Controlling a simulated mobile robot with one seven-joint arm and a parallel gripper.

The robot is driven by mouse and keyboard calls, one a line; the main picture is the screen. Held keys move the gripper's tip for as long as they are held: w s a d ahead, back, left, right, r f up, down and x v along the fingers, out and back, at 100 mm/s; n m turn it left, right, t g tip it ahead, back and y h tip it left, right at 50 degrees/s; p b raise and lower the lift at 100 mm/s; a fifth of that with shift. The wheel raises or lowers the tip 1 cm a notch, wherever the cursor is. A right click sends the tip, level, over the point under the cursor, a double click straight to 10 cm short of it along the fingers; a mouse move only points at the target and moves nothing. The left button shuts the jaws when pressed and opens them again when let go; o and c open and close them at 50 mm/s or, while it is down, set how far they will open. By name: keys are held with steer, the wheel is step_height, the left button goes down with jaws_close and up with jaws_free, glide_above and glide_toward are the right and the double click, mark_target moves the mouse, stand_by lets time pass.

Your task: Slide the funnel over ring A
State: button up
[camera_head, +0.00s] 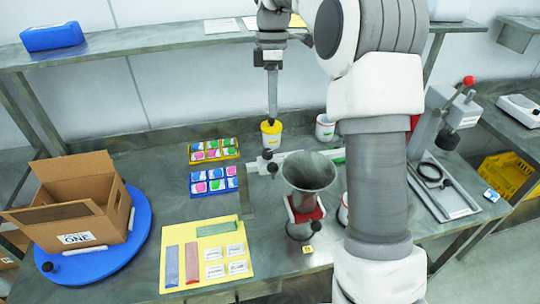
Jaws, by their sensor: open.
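The grey metal funnel (309,172) stands wide mouth up at the middle of the bench, above a red-topped base (305,211). A pale horizontal bar (290,157) runs behind it, with dark knobs (270,162) at its left. I cannot make out ring A or its marking; the funnel and my arm hide part of this area. My gripper (271,118) points down at the back of the bench, behind and left of the funnel and apart from it. Its fingers overlap in this view. It is open, with its tips just above or in front of a yellow-lidded jar (271,138).
An open cardboard box (75,205) stands on a blue turntable (135,238) at left. Trays of coloured packets (213,181) and a yellow mat (238,216) lie left of the funnel. A red-knobbed press (440,120) stands at right. A shelf (150,44) runs above the back.

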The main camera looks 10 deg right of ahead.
mark_target(273, 163)
steer(key=s+f, duration=0.1)
steer(key=f, duration=0.4)
steer(key=s+f, duration=0.1)
steer(key=f, duration=0.5)
steer(key=s+f, duration=0.1)
steer(key=f, duration=0.5)
steer(key=shift+s+a, duration=0.2)
steer(key=shift+a, duration=0.15)
steer(key=shift+r, duration=0.1)
jaws_close()
stand_by(0.4)
